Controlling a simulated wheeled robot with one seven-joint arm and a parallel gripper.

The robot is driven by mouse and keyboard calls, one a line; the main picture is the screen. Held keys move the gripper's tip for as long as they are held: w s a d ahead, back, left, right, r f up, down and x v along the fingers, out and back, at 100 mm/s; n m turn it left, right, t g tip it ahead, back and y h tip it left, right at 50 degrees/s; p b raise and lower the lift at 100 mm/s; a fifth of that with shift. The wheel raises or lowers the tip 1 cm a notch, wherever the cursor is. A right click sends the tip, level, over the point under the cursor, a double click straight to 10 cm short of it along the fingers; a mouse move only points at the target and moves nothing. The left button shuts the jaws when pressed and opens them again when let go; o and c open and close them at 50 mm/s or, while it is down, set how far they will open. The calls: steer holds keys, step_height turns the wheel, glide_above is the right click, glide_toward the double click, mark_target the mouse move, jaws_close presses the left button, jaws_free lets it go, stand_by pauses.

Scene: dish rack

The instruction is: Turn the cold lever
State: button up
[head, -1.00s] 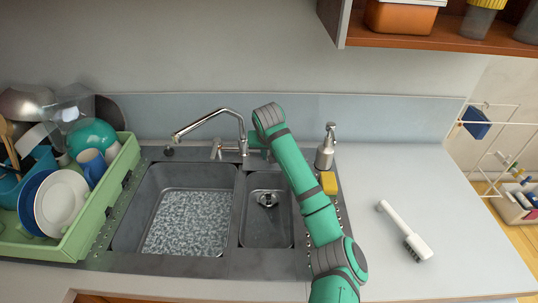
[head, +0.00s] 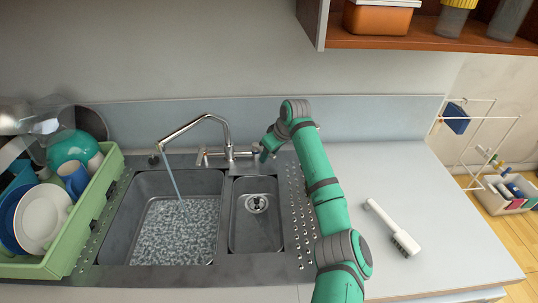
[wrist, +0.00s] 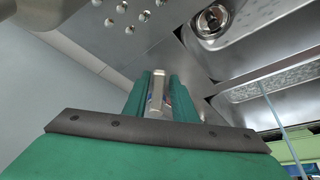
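The chrome faucet (head: 229,152) stands behind the sink, its spout over the large left basin. A thin stream of water (head: 172,178) runs from the spout. One lever (head: 202,156) is at the faucet's left; the right-hand lever (head: 253,153) is beside my gripper (head: 266,152). I cannot tell from colour in the head view which is cold. In the wrist view my gripper (wrist: 162,92) has its two green fingers apart, with a metal faucet part (wrist: 156,92) between them and small red and blue marks beside it. Contact is unclear.
The large basin (head: 135,215) holds water; the small basin (head: 256,235) has a drain. A green dish rack (head: 92,215) with dishes stands left. A white brush (head: 392,227) lies on the right counter. A shelf (head: 400,42) overhangs the upper right.

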steer(key=shift+o, duration=0.4)
steer(key=shift+s, duration=0.1)
steer(key=shift+v, duration=1)
steer(key=shift+v, duration=3)
